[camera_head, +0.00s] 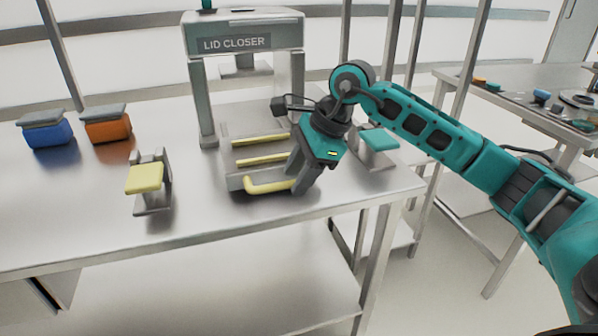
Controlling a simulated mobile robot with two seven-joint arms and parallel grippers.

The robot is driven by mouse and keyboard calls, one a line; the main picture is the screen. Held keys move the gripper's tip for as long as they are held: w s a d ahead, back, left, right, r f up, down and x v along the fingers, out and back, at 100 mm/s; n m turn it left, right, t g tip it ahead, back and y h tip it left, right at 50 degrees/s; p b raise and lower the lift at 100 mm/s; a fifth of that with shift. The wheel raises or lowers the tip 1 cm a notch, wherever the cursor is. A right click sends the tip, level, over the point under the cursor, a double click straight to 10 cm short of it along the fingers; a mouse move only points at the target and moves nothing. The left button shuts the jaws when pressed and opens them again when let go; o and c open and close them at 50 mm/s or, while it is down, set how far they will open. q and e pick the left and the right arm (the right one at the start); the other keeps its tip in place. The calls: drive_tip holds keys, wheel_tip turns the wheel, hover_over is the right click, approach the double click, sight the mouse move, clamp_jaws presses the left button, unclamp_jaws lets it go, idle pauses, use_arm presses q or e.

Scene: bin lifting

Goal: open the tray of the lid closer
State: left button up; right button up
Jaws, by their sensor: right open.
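The lid closer (237,42) is a grey press frame with a labelled top, standing on the steel table in the head view. Its tray (237,180) sits low at the front, with yellow rails and a yellow handle (268,185) at its near edge. My right gripper (300,190) points down at the right end of the tray, close to the handle. Its fingers partly hide the tray's right side. Whether it touches the handle I cannot tell. It is open. My left gripper is not in view.
A blue bin (47,132) and an orange bin (107,126) with grey lids stand at the left. A stand with a yellow pad (144,178) is left of the tray; one with a teal pad (379,139) is right. The table's front left is clear.

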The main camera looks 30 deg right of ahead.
drive_tip(key=p+v, duration=0.1)
drive_tip(key=v, duration=1.2)
drive_tip(key=shift+p, duration=0.4)
